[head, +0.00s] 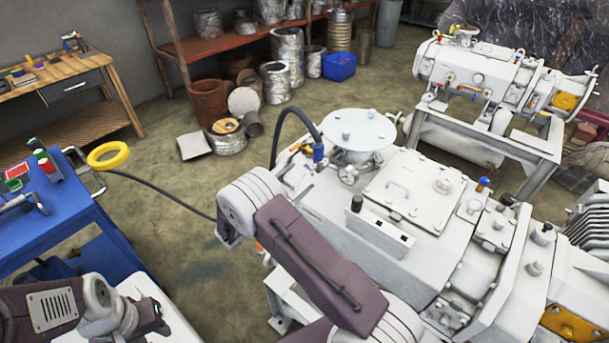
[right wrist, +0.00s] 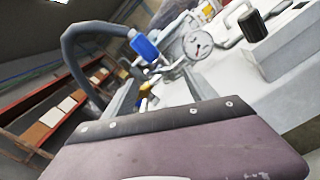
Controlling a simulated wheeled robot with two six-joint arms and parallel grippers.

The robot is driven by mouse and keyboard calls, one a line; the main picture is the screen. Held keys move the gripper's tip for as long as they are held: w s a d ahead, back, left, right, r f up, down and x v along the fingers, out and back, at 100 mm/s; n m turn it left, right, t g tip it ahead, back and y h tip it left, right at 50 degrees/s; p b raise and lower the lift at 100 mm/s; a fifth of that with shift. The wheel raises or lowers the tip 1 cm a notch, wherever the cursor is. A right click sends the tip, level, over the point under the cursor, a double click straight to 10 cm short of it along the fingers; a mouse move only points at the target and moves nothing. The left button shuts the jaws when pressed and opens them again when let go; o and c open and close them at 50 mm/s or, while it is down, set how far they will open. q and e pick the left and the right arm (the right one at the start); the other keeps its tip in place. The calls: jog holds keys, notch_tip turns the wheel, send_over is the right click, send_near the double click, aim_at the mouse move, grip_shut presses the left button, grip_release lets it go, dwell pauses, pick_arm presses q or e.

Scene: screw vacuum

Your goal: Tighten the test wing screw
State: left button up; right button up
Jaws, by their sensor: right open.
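The white vacuum pump machine (head: 330,200) fills the middle and right of the head view. I cannot pick out the test wing screw for certain. A black hose (head: 283,125) with a blue fitting (head: 319,153) joins the machine near a round gauge (head: 348,173). The right wrist view shows the blue fitting (right wrist: 145,46), the gauge (right wrist: 197,44) and a black knob (right wrist: 253,25). My right gripper (head: 228,236) is open at the machine's left side, partly hidden by my arm, with nothing seen in it. My left gripper (head: 150,318) is low at the left; its jaws are unclear.
A wooden bench (head: 60,75) and a shelf of metal cans (head: 240,42) are behind. A second machine (head: 480,70) stands at the back right. Open floor (head: 170,235) lies between cart and machine.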

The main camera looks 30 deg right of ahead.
jog(key=v, duration=0.5)
jog(key=shift+s+a+b, duration=0.15)
jog(key=shift+a+b, duration=0.1)
jog(key=shift+b, duration=0.05)
